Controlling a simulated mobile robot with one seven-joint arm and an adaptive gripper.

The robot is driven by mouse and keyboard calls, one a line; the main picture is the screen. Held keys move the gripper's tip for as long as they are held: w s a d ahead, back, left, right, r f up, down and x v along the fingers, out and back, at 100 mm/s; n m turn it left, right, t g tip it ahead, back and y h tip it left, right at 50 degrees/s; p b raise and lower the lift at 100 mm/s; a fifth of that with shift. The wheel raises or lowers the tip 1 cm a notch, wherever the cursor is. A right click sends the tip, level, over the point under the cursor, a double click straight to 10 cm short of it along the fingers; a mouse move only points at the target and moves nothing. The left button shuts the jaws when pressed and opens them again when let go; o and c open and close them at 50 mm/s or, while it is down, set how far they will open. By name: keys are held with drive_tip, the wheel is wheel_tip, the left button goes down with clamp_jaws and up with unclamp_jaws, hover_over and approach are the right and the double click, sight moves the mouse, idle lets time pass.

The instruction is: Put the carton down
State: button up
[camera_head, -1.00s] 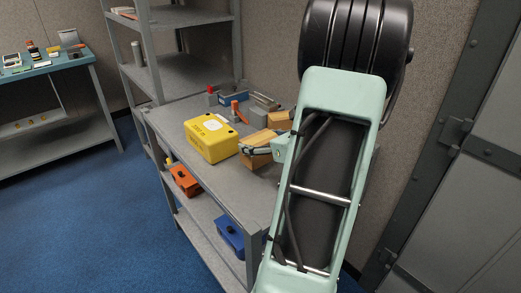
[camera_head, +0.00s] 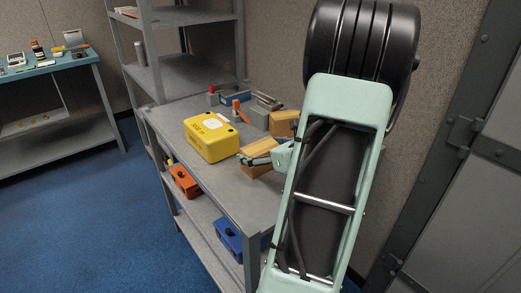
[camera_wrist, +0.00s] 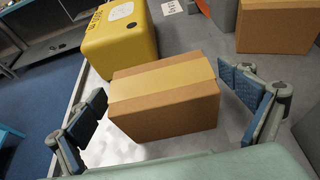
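A brown carton with a lighter tape band (camera_wrist: 165,98) sits on the grey shelf top between my gripper's fingers in the wrist view. My gripper (camera_wrist: 168,100) is open, with a finger on each side of the carton and a visible gap on both sides. In the head view, the carton (camera_head: 263,150) is partly hidden behind my gripper (camera_head: 257,158). A second carton (camera_wrist: 277,25) stands behind it to the right, also seen in the head view (camera_head: 283,124).
A yellow case (camera_head: 210,138) stands close to the carton's left. Behind are a grey block (camera_head: 258,118), an orange-red tool (camera_head: 240,112) and a blue box (camera_head: 234,98). Orange (camera_head: 185,182) and blue (camera_head: 231,236) boxes sit on the lower shelf. The shelf top's front is bare.

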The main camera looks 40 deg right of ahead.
drive_tip(key=shift+r, duration=0.25)
drive_tip(key=p+v, duration=0.1)
drive_tip(key=v, duration=1.1)
drive_tip(key=shift+p, duration=0.35)
